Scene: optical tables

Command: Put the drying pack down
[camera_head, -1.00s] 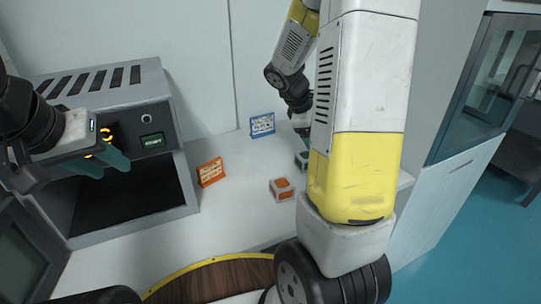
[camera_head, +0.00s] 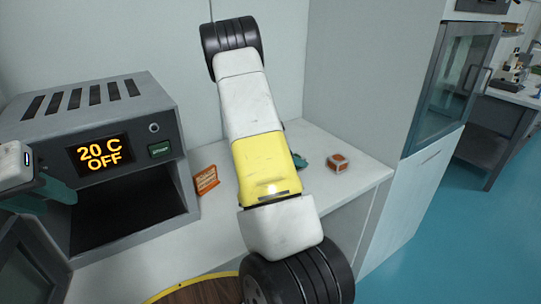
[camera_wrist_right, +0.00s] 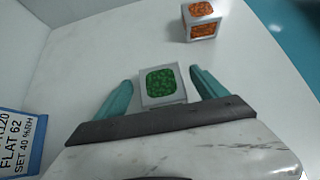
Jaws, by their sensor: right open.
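A white cube-shaped pack with a green top (camera_wrist_right: 162,86) stands on the white table in the right wrist view. My right gripper (camera_wrist_right: 163,90) is open, with one teal finger on each side of this pack; gaps show beside it. In the head view my right arm hides the green pack, and only a bit of teal finger (camera_head: 302,161) shows. A similar pack with orange faces (camera_head: 337,163) stands apart to the right; it also shows in the wrist view (camera_wrist_right: 201,20). My left gripper (camera_head: 45,196) is at the left edge before the oven, partly cut off.
A grey oven (camera_head: 120,150) reads "20 C OFF", with its dark chamber open. An orange card (camera_head: 206,180) stands beside it. A blue-edged card (camera_wrist_right: 22,140) stands left of my right gripper. The white table (camera_head: 350,184) has free room near the orange pack.

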